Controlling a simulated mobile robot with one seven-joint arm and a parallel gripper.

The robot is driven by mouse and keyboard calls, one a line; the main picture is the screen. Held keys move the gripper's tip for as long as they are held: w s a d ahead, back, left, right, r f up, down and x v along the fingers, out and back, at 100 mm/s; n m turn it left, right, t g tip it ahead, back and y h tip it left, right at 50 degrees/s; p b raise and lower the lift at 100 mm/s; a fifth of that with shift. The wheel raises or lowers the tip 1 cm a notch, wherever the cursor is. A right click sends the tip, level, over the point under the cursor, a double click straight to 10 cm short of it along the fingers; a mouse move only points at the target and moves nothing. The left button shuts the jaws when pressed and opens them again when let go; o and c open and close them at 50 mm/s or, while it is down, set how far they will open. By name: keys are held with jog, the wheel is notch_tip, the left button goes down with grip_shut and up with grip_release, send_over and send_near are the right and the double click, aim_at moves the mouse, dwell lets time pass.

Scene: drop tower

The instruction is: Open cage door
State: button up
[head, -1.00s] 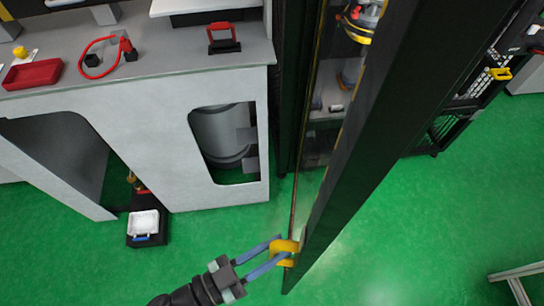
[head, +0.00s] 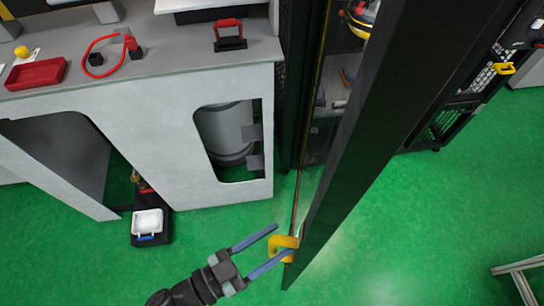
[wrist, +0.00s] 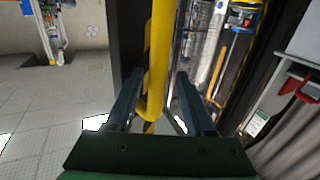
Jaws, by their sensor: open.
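The cage door (head: 345,170) has a thick black frame and a clear panel, and it runs from the top of the head view down to the lower middle. Its yellow handle (head: 287,241) is near the frame's lower end. My gripper (head: 282,238) is open at the handle, with one finger on the left and the other overlapping the handle's lower part. In the wrist view, the yellow handle (wrist: 158,60) runs between the two spread fingers of my gripper (wrist: 158,78). I cannot tell whether either finger touches it.
A grey workbench (head: 215,165) stands left of the door, with a red tray (head: 36,73) and a red-handled item (head: 230,36) on top. A black case with a white box (head: 148,222) sits on the floor.

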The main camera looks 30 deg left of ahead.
jog(key=shift+s, duration=0.1)
jog(key=b+v, duration=0.4)
jog(key=v, duration=0.8)
jog(key=shift+s+a+b, duration=0.25)
jog(key=shift+s+b, duration=0.1)
